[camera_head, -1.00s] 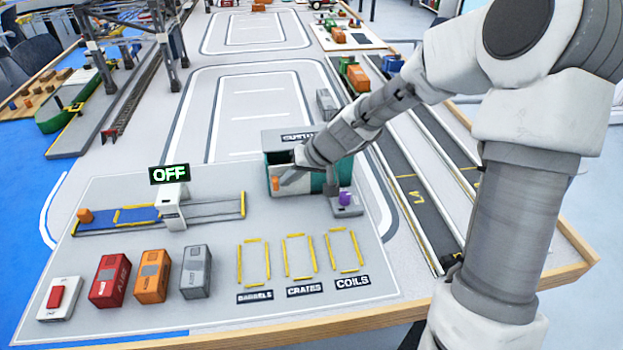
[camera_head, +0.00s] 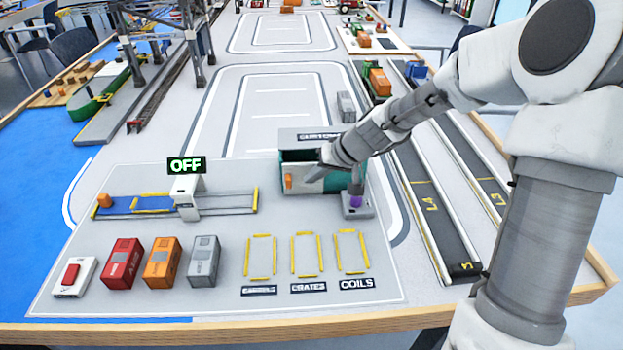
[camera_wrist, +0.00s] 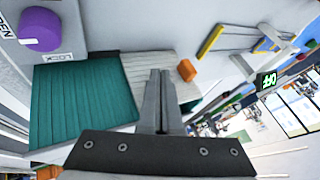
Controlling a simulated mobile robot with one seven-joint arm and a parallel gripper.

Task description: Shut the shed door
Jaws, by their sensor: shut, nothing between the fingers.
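The shed (camera_head: 357,174) has teal walls and a sign on top. Its pale ribbed door (camera_head: 309,179) carries an orange handle (camera_head: 289,181) near its left end. A dark gap shows above the door; how far the door stands open is hard to tell. In the wrist view, the door (camera_wrist: 146,68) and handle (camera_wrist: 186,70) lie beside a teal ribbed panel (camera_wrist: 85,102). My gripper (camera_wrist: 161,78) is shut and empty, its tips over the door, to the right of the handle in the head view. I cannot tell whether it touches the door.
A purple knob (camera_head: 355,201) sits on a grey lock box at the shed's right front corner; it also shows in the wrist view (camera_wrist: 40,30). Red (camera_head: 122,263), orange (camera_head: 162,263) and grey (camera_head: 204,262) containers stand front left. Yellow-marked bays in front are empty.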

